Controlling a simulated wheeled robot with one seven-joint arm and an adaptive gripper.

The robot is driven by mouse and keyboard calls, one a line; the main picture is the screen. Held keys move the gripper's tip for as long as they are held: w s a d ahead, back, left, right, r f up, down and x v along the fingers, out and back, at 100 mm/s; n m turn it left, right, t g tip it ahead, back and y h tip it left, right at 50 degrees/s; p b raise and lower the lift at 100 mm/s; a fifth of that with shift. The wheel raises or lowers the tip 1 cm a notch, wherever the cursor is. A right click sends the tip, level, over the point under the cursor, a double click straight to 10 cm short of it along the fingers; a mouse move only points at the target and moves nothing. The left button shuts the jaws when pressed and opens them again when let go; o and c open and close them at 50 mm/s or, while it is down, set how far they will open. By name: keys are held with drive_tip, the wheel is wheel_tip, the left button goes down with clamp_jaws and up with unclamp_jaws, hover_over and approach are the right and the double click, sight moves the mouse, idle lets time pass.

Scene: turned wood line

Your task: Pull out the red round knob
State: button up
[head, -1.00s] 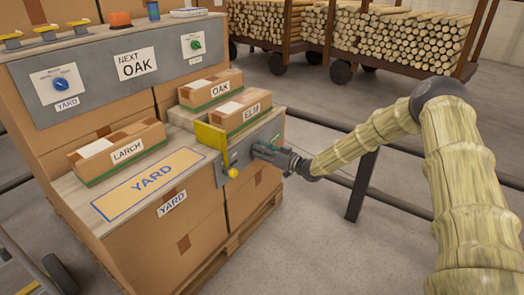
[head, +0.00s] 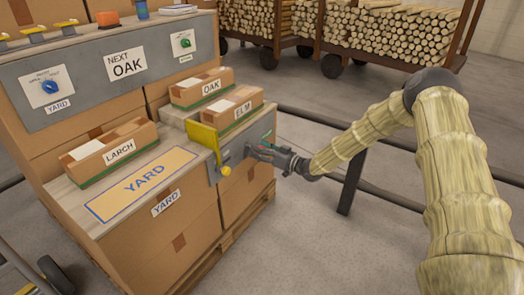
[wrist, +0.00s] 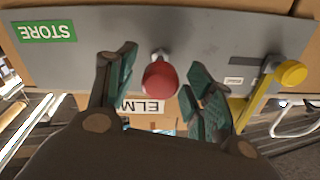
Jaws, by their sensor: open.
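The red round knob (wrist: 160,79) sticks out from a grey panel (wrist: 215,40) in the wrist view. My gripper (wrist: 162,85) is open, with its green-padded fingers on either side of the knob. A gap shows between the knob and the left finger, and a smaller one on the right; I cannot tell the depth. In the head view my gripper (head: 258,150) is at the grey panel on the side of the box stack, and it hides the knob.
A yellow lever with a round end (wrist: 292,73) is beside the knob on the same panel. Boxes marked ELM (head: 235,110), OAK (head: 202,89) and LARCH (head: 112,152) lie on top. A dark rail post (head: 351,181) stands near my arm.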

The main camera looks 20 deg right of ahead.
drive_tip(key=v, duration=1.2)
drive_tip(key=shift+d, duration=0.1)
drive_tip(key=s+a+f+m+g+h, duration=0.2)
drive_tip(key=s+a+f+g+h, duration=0.1)
drive_tip(key=s+a+f, duration=0.55)
drive_tip(key=s+a+f+m+g+h, duration=0.25)
drive_tip(key=s+a+f, duration=0.35)
drive_tip(key=s+f, duration=0.55)
drive_tip(key=s+f+g+h, duration=0.2)
drive_tip(key=s+f+g, duration=0.2)
drive_tip(key=s, duration=1)
drive_tip(key=s+f+g+h, duration=0.3)
drive_tip(key=s+f+g, duration=0.1)
drive_tip(key=s, duration=1)
drive_tip(key=s+r+p, duration=0.1)
drive_tip(key=r+p, duration=1.5)
drive_tip(key=s+r+p, duration=0.2)
drive_tip(key=r+p, duration=1.4)
drive_tip(key=r, duration=0.1)
drive_tip(key=shift+s+d+g, duration=0.25)
drive_tip(key=shift+d+g, duration=0.1)
drive_tip(key=shift+d, duration=0.15)
